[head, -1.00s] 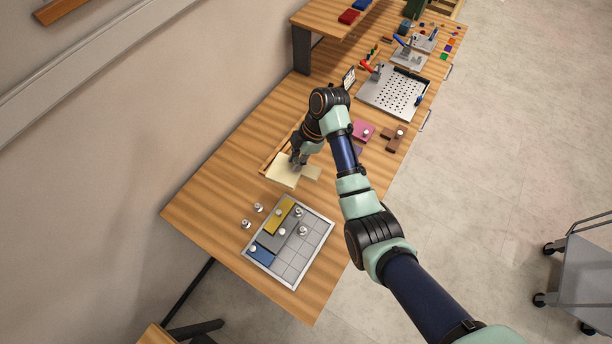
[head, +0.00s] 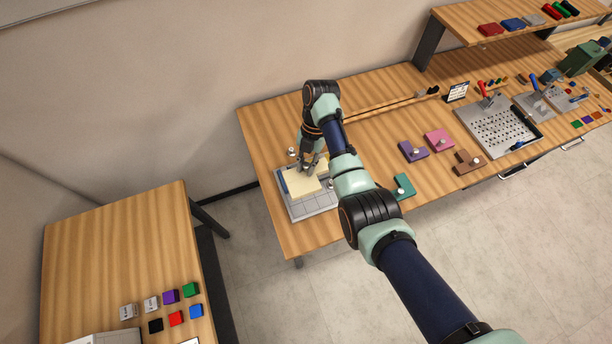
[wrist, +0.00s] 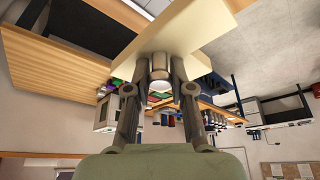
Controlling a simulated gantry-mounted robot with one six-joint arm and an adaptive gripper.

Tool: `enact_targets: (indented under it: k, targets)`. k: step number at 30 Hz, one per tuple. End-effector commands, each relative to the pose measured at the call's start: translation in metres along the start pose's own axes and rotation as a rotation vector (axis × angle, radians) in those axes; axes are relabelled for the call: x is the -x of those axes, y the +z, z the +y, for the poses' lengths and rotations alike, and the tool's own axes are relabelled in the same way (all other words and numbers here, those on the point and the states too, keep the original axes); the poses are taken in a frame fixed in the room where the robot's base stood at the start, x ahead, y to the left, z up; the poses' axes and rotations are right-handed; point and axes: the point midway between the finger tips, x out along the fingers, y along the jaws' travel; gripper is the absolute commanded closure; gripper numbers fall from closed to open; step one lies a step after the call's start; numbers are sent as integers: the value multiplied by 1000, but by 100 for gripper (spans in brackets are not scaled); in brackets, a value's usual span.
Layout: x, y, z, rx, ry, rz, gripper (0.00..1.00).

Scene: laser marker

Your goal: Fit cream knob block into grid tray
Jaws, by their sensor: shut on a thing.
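The cream knob block (head: 302,186) is in my gripper (head: 310,166), which is shut on its knob from above. The block appears over the left and middle part of the grid tray (head: 313,211) and hides much of it. The head view does not clearly show the gap between block and tray. In the wrist view, the cream block (wrist: 188,32) spans the top of the picture, with my gripper (wrist: 162,78) on its underside as seen there. Bare grid cells show along the tray's front and right. A blue piece (head: 283,183) shows at the tray's left edge.
Purple (head: 413,151), pink (head: 438,140), brown (head: 467,161) and teal (head: 404,187) knob blocks lie to the right. A perforated plate (head: 497,126) stands farther right. A second table (head: 110,245) with small coloured blocks is at lower left.

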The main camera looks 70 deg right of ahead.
Motion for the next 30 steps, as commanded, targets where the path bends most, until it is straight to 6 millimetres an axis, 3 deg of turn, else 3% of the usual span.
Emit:
enact_targets:
  k: [1, 10, 17, 24, 30]
  targets:
    - [-28, 12, 0, 0, 0, 0, 100]
    - [-105, 44, 0, -1, 1, 0, 100]
    - [-114, 47, 0, -1, 1, 0, 100]
    - [-149, 62, 0, -2, 0, 1, 100]
    - [-152, 63, 0, -1, 1, -1, 100]
